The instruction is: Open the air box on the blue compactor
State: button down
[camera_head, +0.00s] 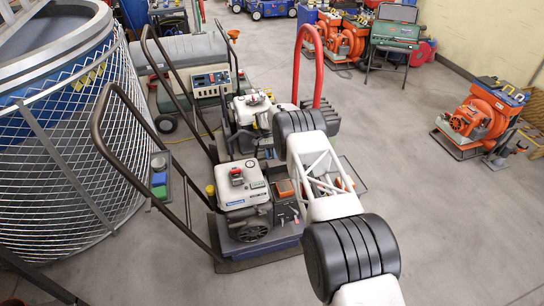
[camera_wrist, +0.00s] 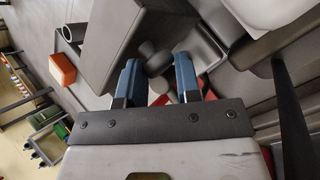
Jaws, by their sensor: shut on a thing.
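The compactor with a blue-grey base (camera_head: 275,246) and white engine (camera_head: 240,184) stands left of centre in the head view, its dark handle rising to the left. A dark boxy part (camera_head: 285,207) sits on its right side; I cannot tell for certain that this is the air box. In the wrist view my gripper (camera_wrist: 157,76) has its two blue fingers on either side of a dark rounded knob (camera_wrist: 152,55), shut on it. A grey box-like part (camera_wrist: 108,40) lies just beside the knob. In the head view my arm hides the gripper.
Another machine with a white engine (camera_head: 255,108) stands close behind. A wire-mesh cage (camera_head: 75,150) fills the left, and a grey-green machine (camera_head: 190,65) stands at the back. An orange machine (camera_head: 480,118) stands at right. The floor at lower right is clear.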

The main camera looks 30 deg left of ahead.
jog(key=shift+s+d+f, duration=0.1)
jog(key=shift+s+f, duration=0.25)
jog(key=shift+f, duration=0.2)
jog(key=shift+s+f, duration=0.3)
jog(key=shift+f, duration=0.2)
jog(key=c, duration=0.8)
grip_release()
jog(key=shift+w+d, duration=0.3)
jog(key=shift+a+r, duration=0.2)
jog(key=shift+r, duration=0.1)
jog(key=v, duration=0.8)
jog(key=shift+w, duration=0.15)
jog(key=shift+r, duration=0.1)
